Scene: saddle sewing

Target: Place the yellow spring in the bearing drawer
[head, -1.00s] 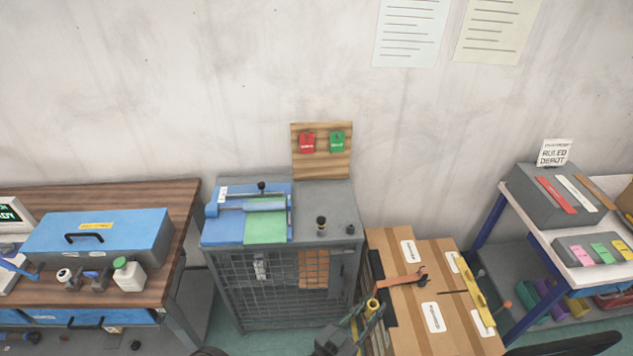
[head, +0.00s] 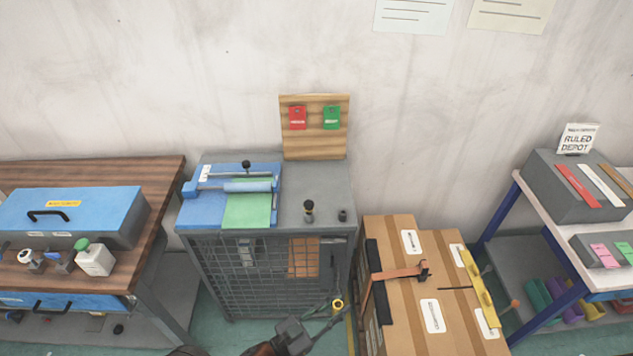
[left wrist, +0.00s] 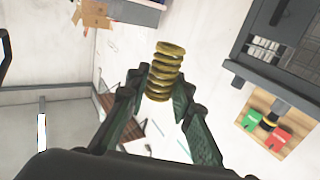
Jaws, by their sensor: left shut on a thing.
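The yellow spring (left wrist: 163,70) is a coiled stack held between the fingertips of my left gripper (left wrist: 160,88). A blue drawer (head: 62,310) with a dark handle is under the wooden bench at far left. I cannot read a bearing label, so I cannot tell which is the bearing drawer. My right gripper is out of view.
The grey cabinet (head: 320,185) carries a blue and green fixture. Strapped cardboard boxes (head: 450,320) stand right of it, then a shelf rack (head: 520,215).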

